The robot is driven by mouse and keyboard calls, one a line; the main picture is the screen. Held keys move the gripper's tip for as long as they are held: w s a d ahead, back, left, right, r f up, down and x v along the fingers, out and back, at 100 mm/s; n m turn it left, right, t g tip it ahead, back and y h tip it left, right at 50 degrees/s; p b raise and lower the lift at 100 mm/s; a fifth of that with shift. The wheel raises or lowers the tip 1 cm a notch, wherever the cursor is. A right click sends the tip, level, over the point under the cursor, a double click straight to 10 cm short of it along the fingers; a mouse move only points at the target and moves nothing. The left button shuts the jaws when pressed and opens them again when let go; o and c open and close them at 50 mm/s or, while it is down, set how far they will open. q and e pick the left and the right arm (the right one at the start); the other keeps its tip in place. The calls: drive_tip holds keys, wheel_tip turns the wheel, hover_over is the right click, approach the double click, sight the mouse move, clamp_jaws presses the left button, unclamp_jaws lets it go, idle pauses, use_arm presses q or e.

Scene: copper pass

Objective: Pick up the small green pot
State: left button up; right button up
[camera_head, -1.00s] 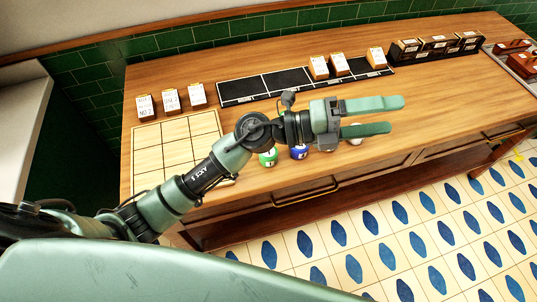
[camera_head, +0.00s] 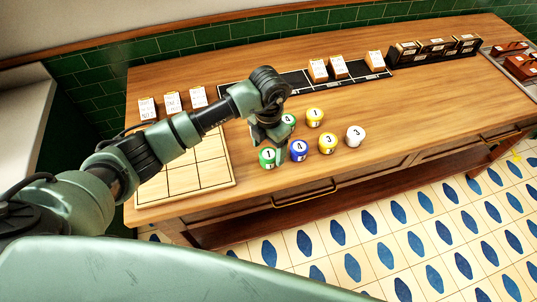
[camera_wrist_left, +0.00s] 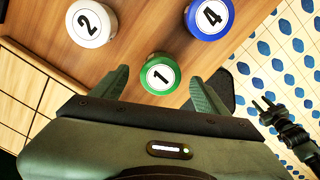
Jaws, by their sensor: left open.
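A small green pot with a white top marked 1 (camera_head: 267,158) stands on the wooden counter, near its front edge. My left gripper (camera_head: 268,142) points down over it, open and empty. In the left wrist view the green pot (camera_wrist_left: 160,74) sits between the tips of the two open fingers, with gaps on both sides.
A blue pot marked 4 (camera_head: 298,150) stands close to the right of the green pot. Yellow pots (camera_head: 327,143) and a white pot (camera_head: 355,136) stand farther right. A pot marked 2 (camera_wrist_left: 90,23) shows in the left wrist view. A gridded board (camera_head: 190,180) lies left.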

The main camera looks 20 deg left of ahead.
sight(269, 154)
use_arm(q)
drive_tip(key=shift+f+p, duration=0.4)
drive_tip(key=shift+f, duration=1.2)
drive_tip(key=c, duration=1.6)
